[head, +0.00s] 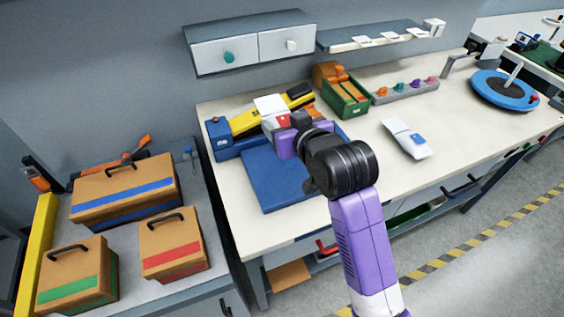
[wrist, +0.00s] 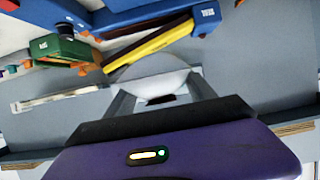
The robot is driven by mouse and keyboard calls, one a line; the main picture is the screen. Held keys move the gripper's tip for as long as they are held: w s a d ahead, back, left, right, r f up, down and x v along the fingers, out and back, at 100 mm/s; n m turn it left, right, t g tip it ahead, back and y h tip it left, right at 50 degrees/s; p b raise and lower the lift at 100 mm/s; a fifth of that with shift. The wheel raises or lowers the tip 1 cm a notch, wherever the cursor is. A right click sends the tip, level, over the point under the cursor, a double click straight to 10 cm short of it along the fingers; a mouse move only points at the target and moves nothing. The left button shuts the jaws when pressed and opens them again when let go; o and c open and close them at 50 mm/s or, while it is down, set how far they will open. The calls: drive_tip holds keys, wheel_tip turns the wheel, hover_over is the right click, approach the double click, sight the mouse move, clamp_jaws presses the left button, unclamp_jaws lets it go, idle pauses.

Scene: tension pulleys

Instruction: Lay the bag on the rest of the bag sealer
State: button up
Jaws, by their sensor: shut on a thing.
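A white bag with a red label (head: 268,104) is in my gripper (head: 287,138), in front of the yellow bar of the bag sealer (head: 222,143). In the wrist view the bag (wrist: 150,68) shows pale between the two fingers of my gripper (wrist: 160,98). The sealer (wrist: 205,16) has a blue body marked SEAL and a yellow bar. A flat blue plate (head: 270,185) lies in front of the sealer in the head view. My gripper hides part of the bag and sealer, so I cannot tell whether the bag touches the sealer.
A second white bag with a blue label (head: 408,138) lies on the bench to the right. A green box (head: 345,100) and a tray of coloured pieces (head: 405,90) stand behind. A blue turntable (head: 500,92) is far right. Bare bench lies between.

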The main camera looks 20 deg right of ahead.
wheel_tip(320, 180, down, 14)
drive_tip(key=shift+f, duration=0.2)
drive_tip(key=shift+f, duration=0.1)
idle(0.3)
drive_tip(key=shift+f, duration=0.15)
drive_tip(key=o, duration=1.6)
drive_tip(key=shift+r, duration=0.3)
drive_tip(key=shift+s, duration=0.4)
drive_tip(key=v, duration=1.1)
drive_tip(key=shift+b, duration=0.3)
